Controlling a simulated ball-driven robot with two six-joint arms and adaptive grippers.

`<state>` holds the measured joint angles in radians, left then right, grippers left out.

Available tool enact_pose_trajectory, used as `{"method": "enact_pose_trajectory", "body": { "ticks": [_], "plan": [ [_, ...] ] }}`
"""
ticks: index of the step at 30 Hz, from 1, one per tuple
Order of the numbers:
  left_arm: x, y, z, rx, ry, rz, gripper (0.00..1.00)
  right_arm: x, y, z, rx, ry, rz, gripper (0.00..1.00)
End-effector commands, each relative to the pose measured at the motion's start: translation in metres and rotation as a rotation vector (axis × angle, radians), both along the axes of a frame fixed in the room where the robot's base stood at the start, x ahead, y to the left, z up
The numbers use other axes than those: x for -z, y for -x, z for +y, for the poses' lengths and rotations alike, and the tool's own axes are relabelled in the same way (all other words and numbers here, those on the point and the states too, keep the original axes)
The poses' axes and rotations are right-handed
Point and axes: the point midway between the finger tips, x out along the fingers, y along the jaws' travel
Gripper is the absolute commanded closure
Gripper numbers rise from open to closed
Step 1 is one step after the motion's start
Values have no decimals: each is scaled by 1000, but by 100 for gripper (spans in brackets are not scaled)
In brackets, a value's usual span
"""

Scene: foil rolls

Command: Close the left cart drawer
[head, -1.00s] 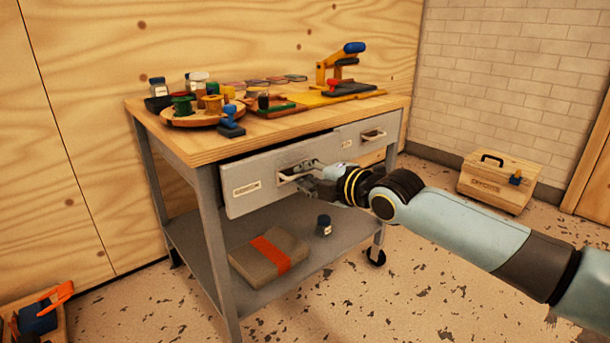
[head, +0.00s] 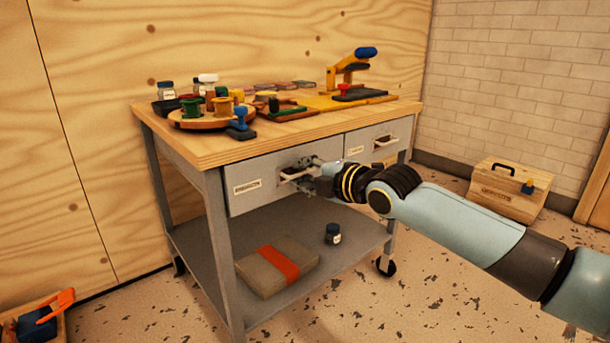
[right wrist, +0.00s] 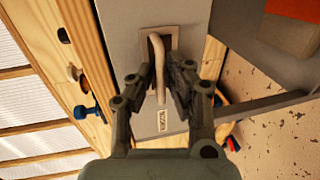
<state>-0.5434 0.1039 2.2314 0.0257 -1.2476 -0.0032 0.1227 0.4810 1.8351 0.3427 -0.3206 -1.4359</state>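The left drawer (head: 245,199) of the grey cart has a labelled front. Its front looks level, or nearly level, with the right drawer (head: 359,151); a small remaining gap cannot be ruled out. My right gripper (head: 308,171) is at the left drawer's pale handle (head: 291,175). In the right wrist view, the fingers of my right gripper (right wrist: 159,82) lie on both sides of the handle (right wrist: 157,50), close around it. They partly hide the handle. My left gripper is not in view.
A wrapped package (head: 277,266) and a dark jar (head: 333,234) sit on the lower shelf. A wooden toolbox (head: 508,190) stands on the floor at right.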

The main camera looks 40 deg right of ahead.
Motion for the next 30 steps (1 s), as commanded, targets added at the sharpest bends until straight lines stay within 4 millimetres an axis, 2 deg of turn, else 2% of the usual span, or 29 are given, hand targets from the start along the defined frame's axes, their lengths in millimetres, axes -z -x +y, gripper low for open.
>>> {"method": "enact_pose_trajectory", "body": {
  "ticks": [1,3,10,14,24,30],
  "plan": [
    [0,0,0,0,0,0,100,0,0,0,0,0,0,77],
    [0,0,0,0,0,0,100,0,0,0,0,0,0,70],
    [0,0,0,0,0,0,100,0,1,0,0,0,1,70],
    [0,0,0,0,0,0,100,0,7,-1,-1,3,3,70],
    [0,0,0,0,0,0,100,-12,62,-4,-7,8,3,70],
    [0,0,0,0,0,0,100,-18,88,-6,-5,8,3,70]
  ]
}}
